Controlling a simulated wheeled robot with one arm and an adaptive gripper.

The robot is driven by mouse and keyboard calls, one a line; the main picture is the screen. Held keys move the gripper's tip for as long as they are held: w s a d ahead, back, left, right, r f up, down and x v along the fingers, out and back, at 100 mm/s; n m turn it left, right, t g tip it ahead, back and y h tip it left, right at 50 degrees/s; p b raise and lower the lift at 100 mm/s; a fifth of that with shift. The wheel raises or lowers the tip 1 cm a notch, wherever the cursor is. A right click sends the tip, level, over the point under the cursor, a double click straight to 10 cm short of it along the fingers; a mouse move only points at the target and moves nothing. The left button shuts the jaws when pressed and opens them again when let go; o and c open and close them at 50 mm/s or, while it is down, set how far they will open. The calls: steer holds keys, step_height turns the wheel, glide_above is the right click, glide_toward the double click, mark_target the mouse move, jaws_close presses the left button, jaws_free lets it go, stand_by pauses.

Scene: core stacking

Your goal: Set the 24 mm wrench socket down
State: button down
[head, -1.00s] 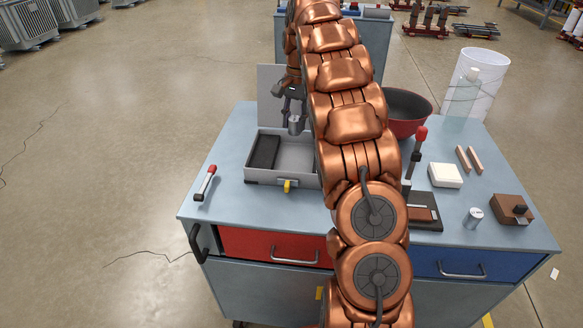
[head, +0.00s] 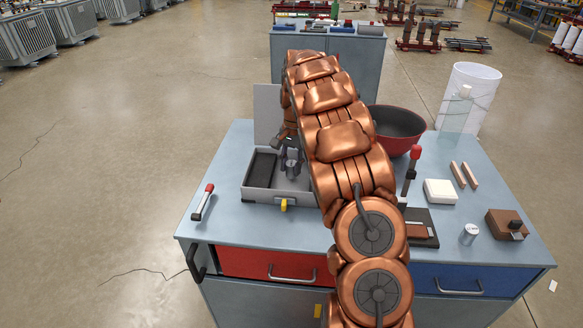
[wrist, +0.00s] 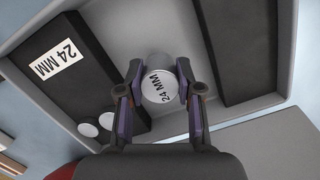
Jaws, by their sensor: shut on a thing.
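The 24 mm wrench socket (wrist: 161,94) is a silver cylinder with "24 MM" on its end face. My gripper (wrist: 160,80) is shut on it, one finger on each side. In the head view the socket (head: 292,167) is low within the grey open case (head: 263,197), right of a dark insert (head: 261,170). I cannot tell whether it touches the case floor. In the wrist view a dark insert (wrist: 78,85) carries a white "24 MM" label (wrist: 57,59) and two small silver discs (wrist: 96,125). Part of the case is hidden behind my arm.
The case's raised lid (head: 267,112) stands behind it. A red-handled tool (head: 203,202) lies left on the workbench (head: 226,220). Right of my arm are a red bowl (head: 398,130), white block (head: 440,192), silver cylinder (head: 469,234) and brown block (head: 505,225).

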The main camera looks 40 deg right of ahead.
steer(key=shift+f, duration=0.8)
steer(key=shift+f, duration=0.2)
steer(key=c, duration=0.8)
jaws_free()
steer(key=shift+o, duration=0.2)
steer(key=shift+r, duration=0.15)
steer(key=r+b, duration=0.1)
steer(key=r, duration=0.2)
steer(key=d+r, duration=0.1)
steer(key=r, duration=0.3)
steer(key=r+b, duration=0.1)
steer(key=r, duration=0.3)
steer(key=shift+w+d+b, duration=0.2)
steer(key=shift+w+b, duration=0.1)
steer(key=shift+w, duration=0.1)
steer(key=shift+d+r, duration=0.1)
steer(key=shift+r, duration=0.35)
